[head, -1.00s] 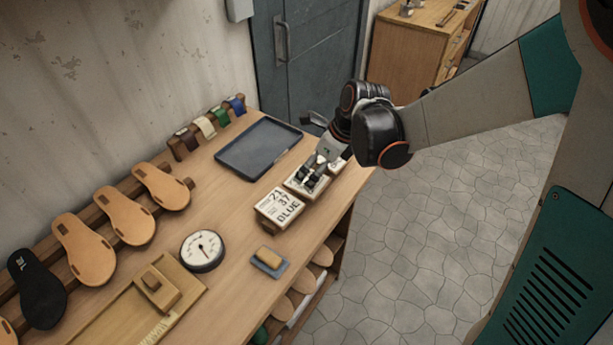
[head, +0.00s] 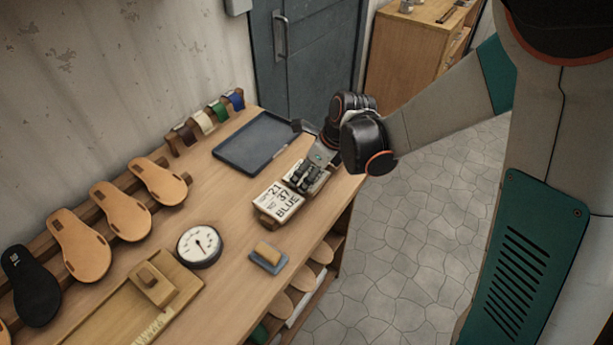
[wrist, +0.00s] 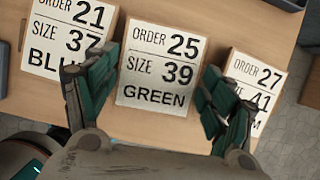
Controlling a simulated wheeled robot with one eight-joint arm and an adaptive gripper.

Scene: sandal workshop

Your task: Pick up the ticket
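Three white printed tickets stand in a row on the workbench. In the wrist view the middle one, the order 25, size 39, green ticket (wrist: 160,70), lies between my fingers. To its left is the order 21, size 37, blue ticket (wrist: 68,38), which also shows in the head view (head: 279,202). To its right is the order 27, size 41 ticket (wrist: 255,75); its last line is mostly hidden by my finger. My gripper (wrist: 155,88) is open, its fingers spread over the green ticket's two sides. In the head view my gripper (head: 306,175) covers much of that ticket.
A dark tray (head: 232,163) lies behind the tickets. A round dial gauge (head: 199,246), a small block on a blue pad (head: 268,262) and a wooden board (head: 105,318) lie nearer. Sandal soles (head: 78,245) and coloured straps (head: 205,122) line the wall side.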

